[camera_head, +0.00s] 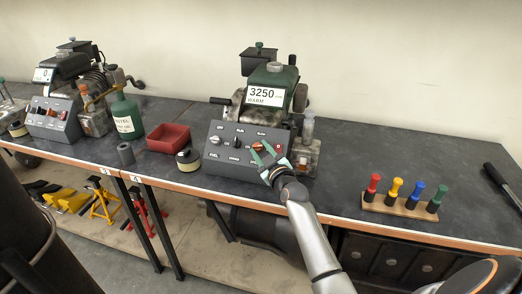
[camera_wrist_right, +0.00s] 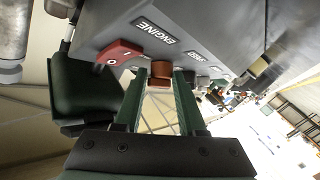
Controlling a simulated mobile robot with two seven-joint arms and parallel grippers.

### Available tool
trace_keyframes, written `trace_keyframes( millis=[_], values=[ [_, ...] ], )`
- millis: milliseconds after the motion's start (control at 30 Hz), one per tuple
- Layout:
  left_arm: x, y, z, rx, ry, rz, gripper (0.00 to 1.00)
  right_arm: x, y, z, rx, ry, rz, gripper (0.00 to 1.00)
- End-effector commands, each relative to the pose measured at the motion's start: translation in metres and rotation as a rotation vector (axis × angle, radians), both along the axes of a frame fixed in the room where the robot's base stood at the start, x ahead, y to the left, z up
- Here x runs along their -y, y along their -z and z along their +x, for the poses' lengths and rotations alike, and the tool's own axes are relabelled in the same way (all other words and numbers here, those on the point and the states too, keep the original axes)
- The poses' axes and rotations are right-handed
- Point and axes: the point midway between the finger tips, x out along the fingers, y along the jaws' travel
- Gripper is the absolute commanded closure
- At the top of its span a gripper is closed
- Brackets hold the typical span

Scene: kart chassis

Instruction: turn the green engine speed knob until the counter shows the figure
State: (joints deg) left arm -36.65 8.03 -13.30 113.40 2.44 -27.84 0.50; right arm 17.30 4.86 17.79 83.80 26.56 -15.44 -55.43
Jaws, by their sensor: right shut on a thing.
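The green engine (camera_head: 274,78) stands on the bench at the centre, and its counter (camera_head: 265,95) reads 3250 with "WARM" below it. In front of it is a grey control panel (camera_head: 226,160) with several knobs and switches. My right gripper (camera_head: 266,153) is at the panel's right part, shut on an orange knob (camera_head: 258,147). In the right wrist view, the orange-brown knob (camera_wrist_right: 161,70) sits between the tips of the two green fingers. A red switch (camera_wrist_right: 119,52) by the "ENGINE" label is beside the left finger. My left gripper is out of view.
A second engine (camera_head: 72,66) with its counter at 0 and its own panel (camera_head: 52,120) stands at left. A green bottle (camera_head: 124,117), red tray (camera_head: 168,138) and filter (camera_head: 188,160) lie between.

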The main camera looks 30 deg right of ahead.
Motion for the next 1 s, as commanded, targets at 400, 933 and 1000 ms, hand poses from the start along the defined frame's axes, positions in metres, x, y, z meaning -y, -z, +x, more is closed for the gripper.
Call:
trace_keyframes(
  millis=[400,933,1000],
  values=[
    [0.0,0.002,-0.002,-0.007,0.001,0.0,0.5,-0.002,0.001,0.0,-0.002,-0.002,0.002,0.35],
    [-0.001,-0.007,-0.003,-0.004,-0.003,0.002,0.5,-0.012,-0.002,-0.054,-0.004,-0.003,-0.001,0.35],
    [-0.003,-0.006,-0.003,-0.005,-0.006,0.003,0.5,-0.015,-0.001,-0.068,-0.005,-0.002,0.0,0.35]
  ],
)
